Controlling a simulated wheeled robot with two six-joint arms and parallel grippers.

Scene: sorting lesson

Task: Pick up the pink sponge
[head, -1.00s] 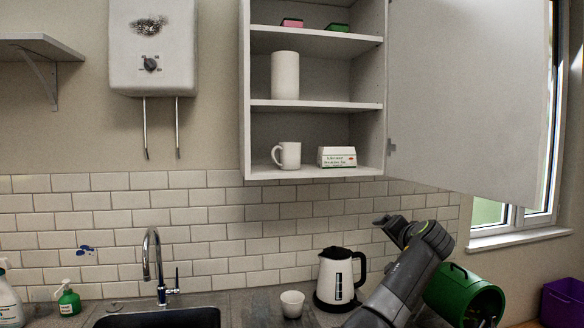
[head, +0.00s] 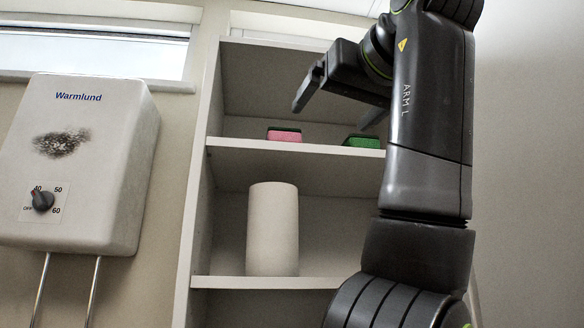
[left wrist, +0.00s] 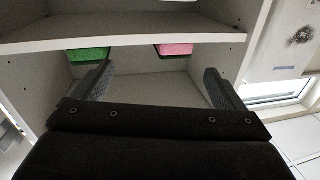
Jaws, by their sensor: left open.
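The pink sponge (head: 284,135) lies on the top shelf of the open cabinet, near the shelf's front edge. It also shows in the left wrist view (left wrist: 174,49), where the picture looks upside down. My left gripper (head: 333,116) is raised in front of the top shelf, open and empty. In the head view its fingers are above and to the right of the pink sponge, apart from it. In the left wrist view the gripper (left wrist: 158,70) has its fingers spread, with the sponge beyond them. My right gripper is not in view.
A green sponge (head: 362,142) lies right of the pink one on the same shelf, partly near my finger. A white cylinder (head: 272,228) stands on the shelf below. A water heater (head: 75,165) hangs on the wall at left. The cabinet side wall (head: 200,200) bounds the shelf.

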